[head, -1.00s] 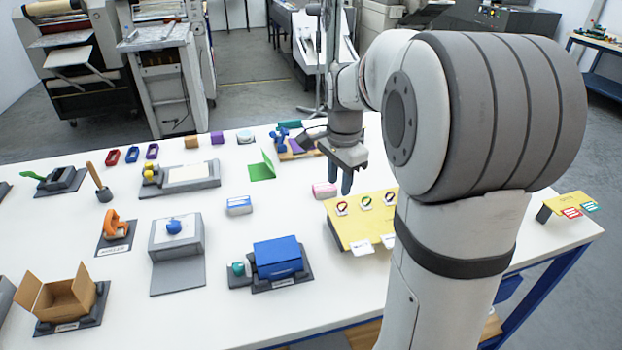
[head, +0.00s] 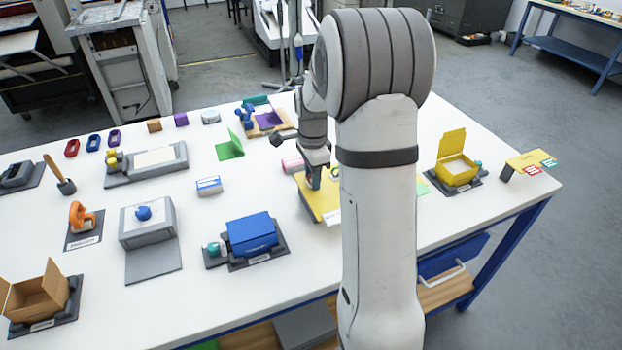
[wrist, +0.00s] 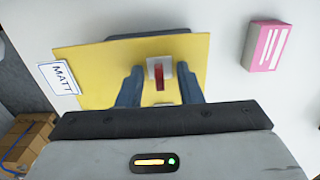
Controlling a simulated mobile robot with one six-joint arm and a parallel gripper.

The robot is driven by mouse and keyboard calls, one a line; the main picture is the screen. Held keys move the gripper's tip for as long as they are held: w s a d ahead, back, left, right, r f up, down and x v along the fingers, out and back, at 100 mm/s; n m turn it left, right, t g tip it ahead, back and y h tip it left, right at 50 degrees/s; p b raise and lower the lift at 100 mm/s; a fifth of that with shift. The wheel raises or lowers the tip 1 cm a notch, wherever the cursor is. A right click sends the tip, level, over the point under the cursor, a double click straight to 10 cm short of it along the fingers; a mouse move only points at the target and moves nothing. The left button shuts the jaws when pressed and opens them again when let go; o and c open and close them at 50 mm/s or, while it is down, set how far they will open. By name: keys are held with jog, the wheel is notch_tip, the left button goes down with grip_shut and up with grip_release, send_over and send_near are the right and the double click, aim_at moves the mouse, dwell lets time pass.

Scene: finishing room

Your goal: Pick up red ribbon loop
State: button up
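A narrow red strip, which looks like the red ribbon loop (wrist: 160,84), shows on a white card on the yellow board (wrist: 90,60). In the wrist view it lies between the two blue-grey fingers of my gripper (wrist: 159,88), with a gap on each side. My gripper is open and its fingers point down at the board. In the head view my gripper (head: 315,180) is over the yellow board (head: 322,208), and my arm covers the right part of the board. I cannot tell the fingertips' height above the board.
A pink box (wrist: 267,46) stands beside the board. A MATT card (wrist: 60,77) is at the board's left edge in the wrist view. A blue box (head: 251,234) and an open yellow box (head: 457,170) stand nearby. Bare white table lies between the blue box and the board.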

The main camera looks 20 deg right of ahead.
grip_shut()
dwell(0.5)
